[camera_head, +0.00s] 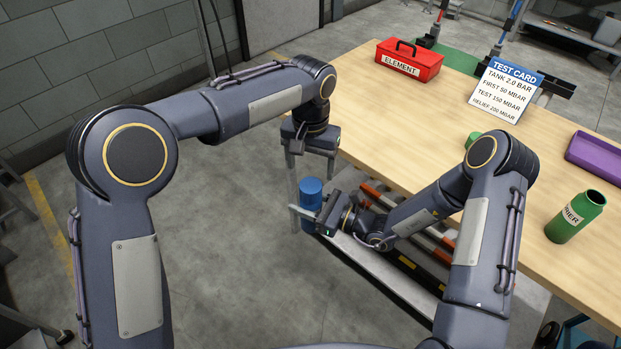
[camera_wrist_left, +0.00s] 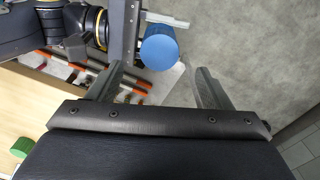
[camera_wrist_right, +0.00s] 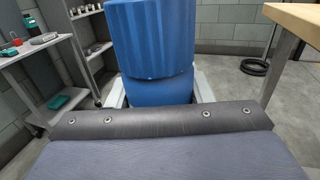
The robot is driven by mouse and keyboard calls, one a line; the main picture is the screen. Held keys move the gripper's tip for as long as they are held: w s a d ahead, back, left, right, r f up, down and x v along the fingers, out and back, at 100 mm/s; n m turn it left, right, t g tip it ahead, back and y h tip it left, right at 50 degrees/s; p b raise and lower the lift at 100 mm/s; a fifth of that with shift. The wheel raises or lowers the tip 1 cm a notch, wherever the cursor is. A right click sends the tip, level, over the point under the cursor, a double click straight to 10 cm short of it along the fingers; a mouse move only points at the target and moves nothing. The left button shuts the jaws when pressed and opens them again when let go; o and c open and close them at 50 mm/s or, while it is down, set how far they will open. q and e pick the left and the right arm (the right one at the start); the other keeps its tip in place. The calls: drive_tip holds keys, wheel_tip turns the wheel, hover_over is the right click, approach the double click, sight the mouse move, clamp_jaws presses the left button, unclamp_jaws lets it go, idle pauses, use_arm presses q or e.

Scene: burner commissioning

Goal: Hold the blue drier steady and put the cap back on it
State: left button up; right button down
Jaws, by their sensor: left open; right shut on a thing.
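The blue drier (camera_wrist_right: 158,90) stands upright in my right gripper (camera_head: 312,213), off the table's near left side, over the floor. In the right wrist view its ribbed cap (camera_wrist_right: 150,38) is on top of the smooth body. I cannot tell whether it is fully seated. The right fingers are shut around the body below the cap. My left gripper (camera_head: 312,166) is open and empty above the drier, pointing down.
A green drier bottle (camera_head: 575,217) with an open top stands on the table (camera_head: 400,120); a green round piece (camera_head: 472,139) lies partly behind my right arm. A red ELEMENT box (camera_head: 409,62), a test card (camera_head: 505,90) and a purple tray (camera_head: 596,157) are farther away.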

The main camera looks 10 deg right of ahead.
use_arm(q)
drive_tip(key=shift+r, duration=1.85)
